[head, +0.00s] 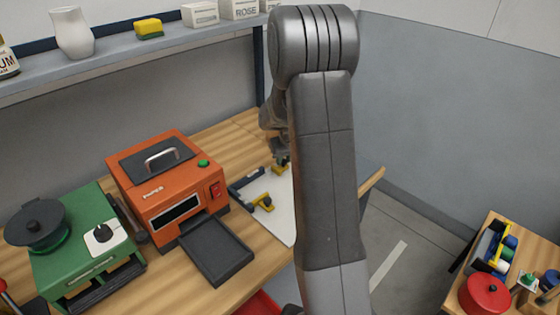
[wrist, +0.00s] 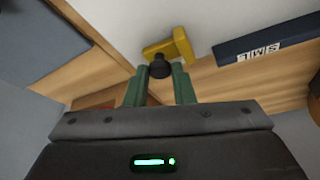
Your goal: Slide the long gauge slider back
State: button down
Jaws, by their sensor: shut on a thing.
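A yellow slider (wrist: 172,45) with a black knob (wrist: 160,67) shows in the wrist view. The two green fingers of my gripper (wrist: 160,85) are closed on the knob from both sides. In the head view my gripper (head: 281,158) is at the far part of a white board (head: 278,212), just by a yellow piece (head: 279,170), partly hidden by my arm. A second yellow slider (head: 264,203) sits nearer on the board. Neither carries a readable name, so I cannot tell from markings which is the long one.
A dark bar (wrist: 268,42) labelled "SML" lies beside the slider. An orange machine (head: 170,185) with a dark tray (head: 215,250) stands left of the board, with a green unit (head: 85,250) farther left. My arm hides the board's right part.

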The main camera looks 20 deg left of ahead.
jog(key=shift+w, duration=0.1)
jog(key=c, duration=1.2)
grip_release()
jog(key=shift+w+d, duration=0.15)
jog(key=b+v, duration=0.1)
jog(key=v, duration=1.3)
jog(key=shift+f, duration=0.1)
jog(key=p+x, duration=0.1)
jog(key=x, duration=1.3)
